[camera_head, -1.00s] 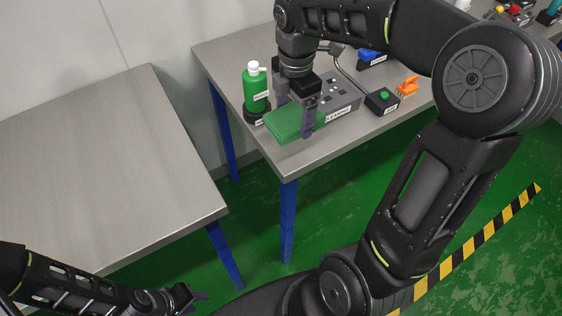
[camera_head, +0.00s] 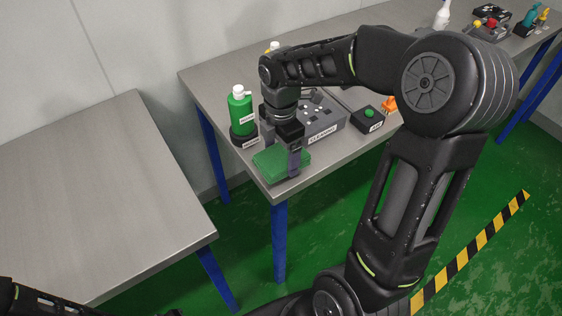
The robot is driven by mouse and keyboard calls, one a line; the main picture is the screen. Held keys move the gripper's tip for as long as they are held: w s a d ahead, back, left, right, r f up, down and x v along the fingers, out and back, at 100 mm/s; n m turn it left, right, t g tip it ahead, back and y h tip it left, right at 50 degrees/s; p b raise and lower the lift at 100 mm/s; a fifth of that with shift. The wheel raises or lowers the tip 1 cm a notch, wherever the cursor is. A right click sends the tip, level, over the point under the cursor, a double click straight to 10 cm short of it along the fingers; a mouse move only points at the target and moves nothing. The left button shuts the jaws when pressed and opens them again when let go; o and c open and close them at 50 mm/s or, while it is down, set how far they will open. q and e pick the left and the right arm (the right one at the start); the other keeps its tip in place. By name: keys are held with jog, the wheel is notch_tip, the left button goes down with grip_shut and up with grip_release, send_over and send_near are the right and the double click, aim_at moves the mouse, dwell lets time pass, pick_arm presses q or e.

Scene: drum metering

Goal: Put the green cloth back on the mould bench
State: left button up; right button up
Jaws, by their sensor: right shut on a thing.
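The green cloth (camera_head: 268,165) is a folded, flat pad at the near left corner of the right-hand metal bench (camera_head: 240,63). My right gripper (camera_head: 281,160) points down and is shut on the cloth, with one finger in front of it. I cannot tell whether the cloth rests on the bench top or hangs just above it. No readable label shows which bench is the mould bench. My left arm shows only at the bottom left edge, its gripper (camera_head: 173,313) almost wholly cut off, so its jaws cannot be read.
A green bottle (camera_head: 240,112) on a dark round base stands beside the cloth. A grey box labelled CLEANING (camera_head: 325,118) is behind it, with a black box with a green button (camera_head: 369,118) to the right. The left metal bench (camera_head: 90,190) is bare.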

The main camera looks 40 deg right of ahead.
aim_at(281, 156)
jog(key=shift+f, duration=1.8)
jog(key=shift+f, duration=0.1)
jog(key=shift+f, duration=0.15)
jog(key=o, duration=1.3)
jog(key=shift+c, duration=0.2)
notch_tip(281, 156, up, 12)
jog(key=shift+r, duration=0.25)
